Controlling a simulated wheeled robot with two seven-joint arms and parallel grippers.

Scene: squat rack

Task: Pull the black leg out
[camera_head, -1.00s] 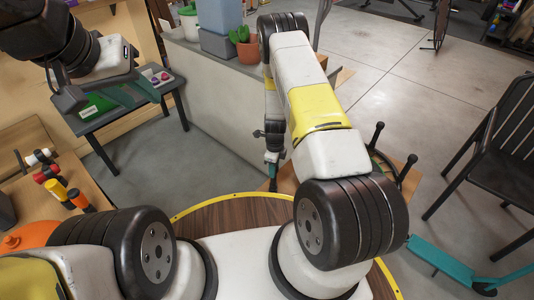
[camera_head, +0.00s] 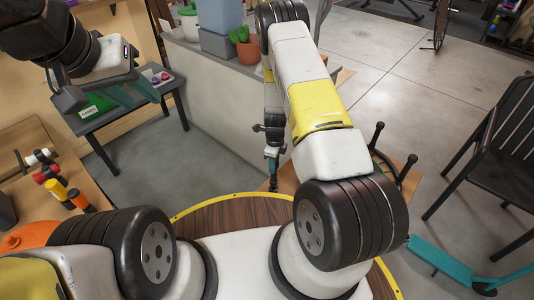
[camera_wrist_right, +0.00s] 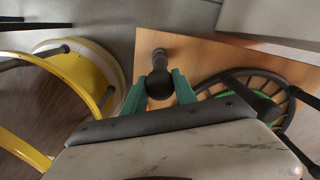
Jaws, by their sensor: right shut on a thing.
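The black leg (camera_wrist_right: 158,84) is a short dark rod with rounded ends. In the right wrist view it stands between the teal fingers of my right gripper (camera_wrist_right: 157,88), which is shut on it. Its far end lies over a light wooden board. In the head view my right gripper (camera_head: 272,166) is small and low beside the grey counter, and the leg is hard to make out there. My left gripper (camera_head: 138,94) hangs at the upper left over a small dark table. Its teal fingers show, but the gap between them is unclear.
A black ring with upright knobs (camera_head: 382,160) lies on the wooden board, right of my right arm; the ring also shows in the right wrist view (camera_wrist_right: 285,90). A black chair (camera_head: 500,150) stands at right.

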